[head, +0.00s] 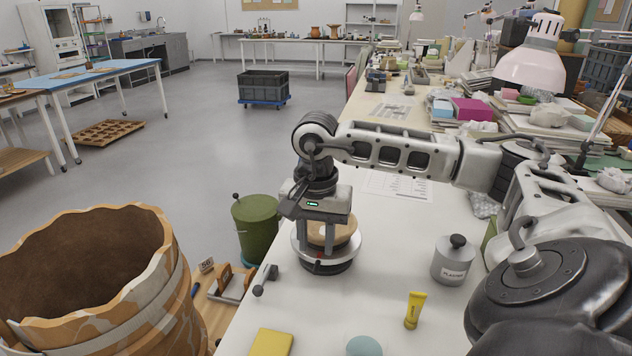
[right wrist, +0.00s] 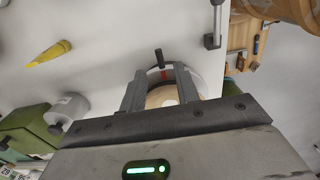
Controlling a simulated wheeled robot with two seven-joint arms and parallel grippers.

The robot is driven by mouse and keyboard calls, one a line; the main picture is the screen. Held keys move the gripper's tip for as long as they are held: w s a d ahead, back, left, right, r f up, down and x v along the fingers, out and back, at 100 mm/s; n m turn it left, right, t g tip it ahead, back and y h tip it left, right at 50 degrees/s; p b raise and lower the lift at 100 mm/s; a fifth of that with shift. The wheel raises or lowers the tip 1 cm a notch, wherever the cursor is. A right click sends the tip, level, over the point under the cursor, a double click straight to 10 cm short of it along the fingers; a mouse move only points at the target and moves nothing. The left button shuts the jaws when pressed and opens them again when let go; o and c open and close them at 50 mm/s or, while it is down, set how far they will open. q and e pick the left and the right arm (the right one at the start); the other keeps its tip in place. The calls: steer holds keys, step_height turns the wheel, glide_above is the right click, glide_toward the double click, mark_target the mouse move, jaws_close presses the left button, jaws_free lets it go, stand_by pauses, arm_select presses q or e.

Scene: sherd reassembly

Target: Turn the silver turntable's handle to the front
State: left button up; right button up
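The silver turntable (head: 343,250) stands on the white worktable with a round tan disc (head: 344,228) on top. My right gripper (head: 317,248) points down over it, its fingers spread and hiding part of the disc. In the right wrist view, the dark handle (right wrist: 158,57) sticks out beyond a red mark (right wrist: 163,73) on the rim. It shows between the two fingertips (right wrist: 160,76), with visible gaps on both sides. In the head view the red mark is at the near side of the rim. My left gripper is not in view.
A grey lidded canister (head: 452,264) and a yellow tube (head: 415,310) stand right of the turntable. A yellow block (head: 271,342) and a pale blue-green disc (head: 363,346) lie near the front. A green bin (head: 256,226) and a large patched pot (head: 130,280) are left of the table.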

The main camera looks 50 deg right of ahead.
arm_select(q)
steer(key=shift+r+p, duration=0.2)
steer(key=shift+p, duration=0.55)
arm_select(e)
step_height(320, 180, up, 12)
steer(key=shift+f, duration=0.2)
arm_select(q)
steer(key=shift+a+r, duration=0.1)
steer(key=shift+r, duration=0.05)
arm_select(e)
steer(key=shift+s+f, duration=0.1)
